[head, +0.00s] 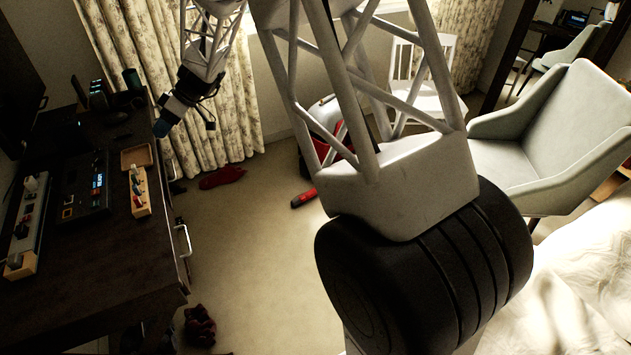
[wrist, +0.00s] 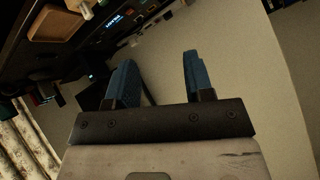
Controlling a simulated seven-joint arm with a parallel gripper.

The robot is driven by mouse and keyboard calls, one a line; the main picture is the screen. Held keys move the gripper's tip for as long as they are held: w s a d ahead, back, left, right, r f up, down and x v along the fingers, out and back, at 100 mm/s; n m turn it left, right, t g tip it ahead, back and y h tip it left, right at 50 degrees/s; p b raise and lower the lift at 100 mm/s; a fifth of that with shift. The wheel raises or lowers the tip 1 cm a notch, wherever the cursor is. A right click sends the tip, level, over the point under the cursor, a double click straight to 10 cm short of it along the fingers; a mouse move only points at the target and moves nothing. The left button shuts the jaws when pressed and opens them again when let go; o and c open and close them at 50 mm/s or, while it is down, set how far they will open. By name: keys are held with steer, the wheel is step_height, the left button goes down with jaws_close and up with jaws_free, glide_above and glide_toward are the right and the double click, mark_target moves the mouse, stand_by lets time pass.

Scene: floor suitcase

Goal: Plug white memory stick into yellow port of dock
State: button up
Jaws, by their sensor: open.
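A dark dock (head: 84,188) with a small lit display and coloured port outlines lies on the desk at left in the head view. A yellow-orange outline (head: 68,212) shows near its front end; it is too small to read surely as the yellow port. A pale wooden holder (head: 143,208) with several small sticks stands right of the dock. A whitish piece (head: 138,170) at its far end may be the white memory stick. My gripper (head: 162,128) is raised near the desk's far right edge, apart from these things. Its blue fingers (wrist: 158,82) are apart, with nothing between them.
A long rack (head: 20,262) with several small upright pieces stands left of the dock. A shallow wooden tray (head: 135,157) lies beyond the holder; it also shows in the wrist view (wrist: 58,24). Dark devices stand at the desk's back.

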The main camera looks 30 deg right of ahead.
steer(key=s+d+r+m+h, duration=0.2)
steer(key=s+d+r, duration=0.2)
steer(key=s, duration=0.4)
steer(key=s+d+r+m+h, duration=0.1)
steer(key=s+d+r+m, duration=0.2)
steer(key=s, duration=0.4)
steer(key=s+d+r+m+h, duration=0.1)
steer(key=s+d+r+h, duration=0.1)
steer(key=s+d+r, duration=0.45)
steer(key=s+d+m+t+h, duration=0.1)
steer(key=s+d+m, duration=0.3)
steer(key=s, duration=0.9)
steer(key=s+d+f+m+t+h, duration=0.1)
steer(key=s+d+m+h, duration=0.3)
steer(key=s, duration=0.9)
steer(key=shift+s+d+f+t, duration=0.15)
steer(key=shift+d+t, duration=0.05)
steer(key=shift+t, duration=0.5)
steer(key=shift+o, duration=0.5)
